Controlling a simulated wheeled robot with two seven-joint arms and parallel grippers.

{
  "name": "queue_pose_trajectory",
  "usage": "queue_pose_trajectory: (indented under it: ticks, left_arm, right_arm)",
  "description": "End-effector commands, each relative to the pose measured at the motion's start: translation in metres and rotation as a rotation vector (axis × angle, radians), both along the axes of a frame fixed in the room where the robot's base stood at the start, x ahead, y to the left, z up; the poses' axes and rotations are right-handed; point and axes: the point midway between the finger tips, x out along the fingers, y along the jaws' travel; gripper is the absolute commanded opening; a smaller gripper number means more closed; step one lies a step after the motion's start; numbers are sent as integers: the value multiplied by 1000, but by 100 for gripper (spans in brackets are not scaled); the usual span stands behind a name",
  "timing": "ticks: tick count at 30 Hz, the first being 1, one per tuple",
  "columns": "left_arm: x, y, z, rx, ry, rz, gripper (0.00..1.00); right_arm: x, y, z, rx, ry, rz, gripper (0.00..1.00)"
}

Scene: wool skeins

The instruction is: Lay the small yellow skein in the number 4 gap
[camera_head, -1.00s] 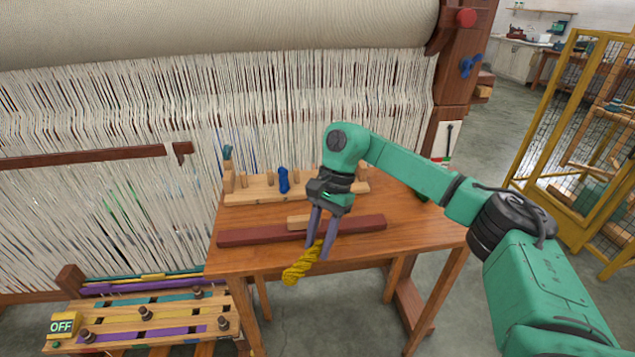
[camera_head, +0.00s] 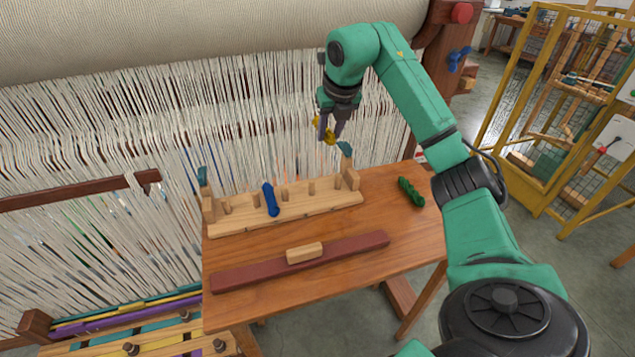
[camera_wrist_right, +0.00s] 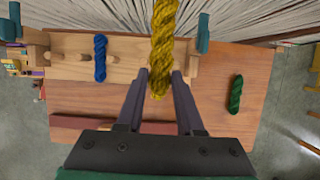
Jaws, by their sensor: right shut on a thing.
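My right gripper (camera_head: 331,128) is shut on the yellow skein (camera_head: 328,136), high above the right end of the peg rack. In the right wrist view the yellow skein (camera_wrist_right: 163,40) is gripped near one end, between the two fingers, and extends away up the picture. The wooden rack (camera_head: 240,227) stands at the back of the table, with a row of short pegs and an end post on each side. A blue skein (camera_head: 271,199) lies across it between two pegs. The gaps to its right look empty. No gap numbers are readable. My left gripper is not in view.
A green skein (camera_head: 411,191) lies on the table (camera_head: 380,215) right of the rack. A dark red bar (camera_head: 350,247) with a small wooden block (camera_head: 304,253) lies in front. Loom threads (camera_head: 100,130) hang close behind the rack.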

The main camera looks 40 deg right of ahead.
Motion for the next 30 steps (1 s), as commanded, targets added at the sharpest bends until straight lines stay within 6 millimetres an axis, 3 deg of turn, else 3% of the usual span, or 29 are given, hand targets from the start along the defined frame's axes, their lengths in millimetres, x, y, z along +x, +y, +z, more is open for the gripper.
queue_pose_trajectory:
  ticks: [1,7,12,18,22,30]
  left_arm:
    - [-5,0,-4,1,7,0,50]
    - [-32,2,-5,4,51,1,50]
    - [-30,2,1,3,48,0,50]
    - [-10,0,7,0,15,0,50]
    - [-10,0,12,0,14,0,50]
    - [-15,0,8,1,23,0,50]
  right_arm:
    - [-2,-1,-20,-2,9,0,0]
    - [-3,0,-86,0,11,4,0]
    - [-3,1,-131,1,7,5,0]
    - [-2,1,-158,1,4,5,0]
    - [-3,1,-181,1,4,6,0]
    - [-2,0,-185,0,1,7,0]
